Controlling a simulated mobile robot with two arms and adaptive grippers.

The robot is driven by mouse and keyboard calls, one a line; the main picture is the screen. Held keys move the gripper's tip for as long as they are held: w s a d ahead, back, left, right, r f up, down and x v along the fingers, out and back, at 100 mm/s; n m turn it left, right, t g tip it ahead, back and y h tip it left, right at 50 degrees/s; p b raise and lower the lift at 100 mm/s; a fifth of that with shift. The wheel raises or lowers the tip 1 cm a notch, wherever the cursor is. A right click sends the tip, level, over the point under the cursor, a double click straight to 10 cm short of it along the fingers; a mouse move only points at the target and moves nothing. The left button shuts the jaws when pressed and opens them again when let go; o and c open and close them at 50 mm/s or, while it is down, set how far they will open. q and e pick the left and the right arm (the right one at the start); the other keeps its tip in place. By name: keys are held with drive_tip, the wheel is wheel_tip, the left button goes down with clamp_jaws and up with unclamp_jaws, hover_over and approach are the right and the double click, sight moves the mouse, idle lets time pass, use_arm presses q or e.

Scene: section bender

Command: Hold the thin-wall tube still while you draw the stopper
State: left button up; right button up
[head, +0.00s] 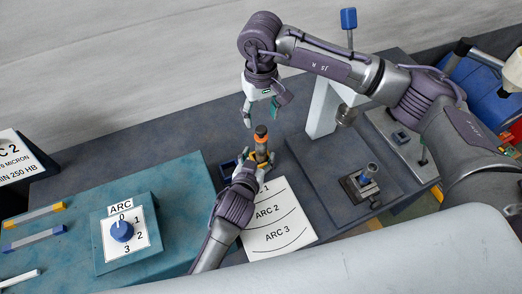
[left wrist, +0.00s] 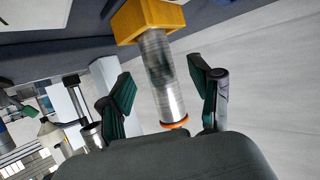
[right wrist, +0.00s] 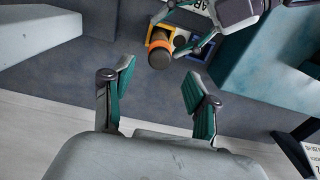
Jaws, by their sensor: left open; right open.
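The thin-wall tube (left wrist: 158,70) is a shiny metal cylinder standing in a yellow block (left wrist: 148,17). My right gripper (head: 263,110) is open and empty above the stopper. The right wrist view shows the stopper (right wrist: 159,53) from above, beyond the open fingers.
A teal panel with a blue ARC dial (head: 122,231) stands at left. A white ARC card (head: 275,222) lies right of my left arm. The bench behind the tube is clear up to the wall.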

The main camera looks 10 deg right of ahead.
sight(259, 154)
use_arm(q)
drive_tip(key=shift+x, duration=1.9)
clamp_jaws()
use_arm(e)
drive_tip(key=shift+o, duration=0.4)
